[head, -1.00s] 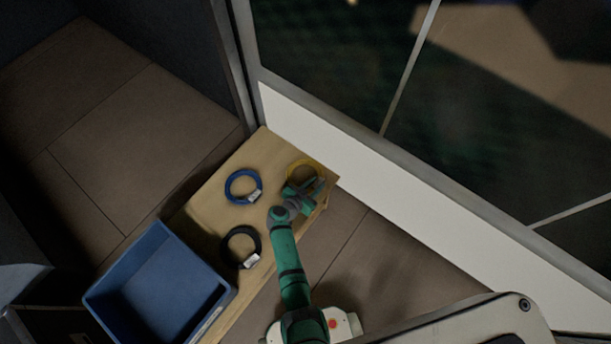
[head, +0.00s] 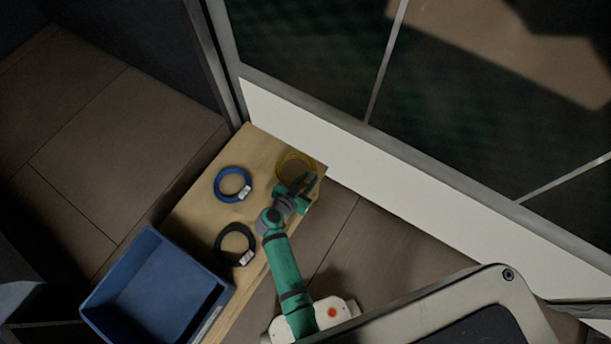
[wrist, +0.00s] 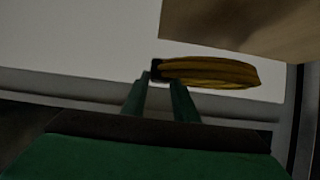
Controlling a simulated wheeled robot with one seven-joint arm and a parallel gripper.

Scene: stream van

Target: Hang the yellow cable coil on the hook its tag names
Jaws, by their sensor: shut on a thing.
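The yellow cable coil (head: 292,157) is at the far right end of the wooden bench in the head view. My gripper (head: 303,184) is at its near side and partly covers it. In the wrist view the coil (wrist: 212,72) shows edge-on in front of my fingers (wrist: 160,84), which are shut on its dark band at the left end. The coil appears to be off the bench top. No tag can be read on it. No hooks can be made out in either view.
A blue coil (head: 232,184) and a black coil (head: 235,244), each with a white tag, lie on the bench (head: 200,203). A blue bin (head: 95,306) stands at the near left. A white wall panel (head: 400,182) runs along the right.

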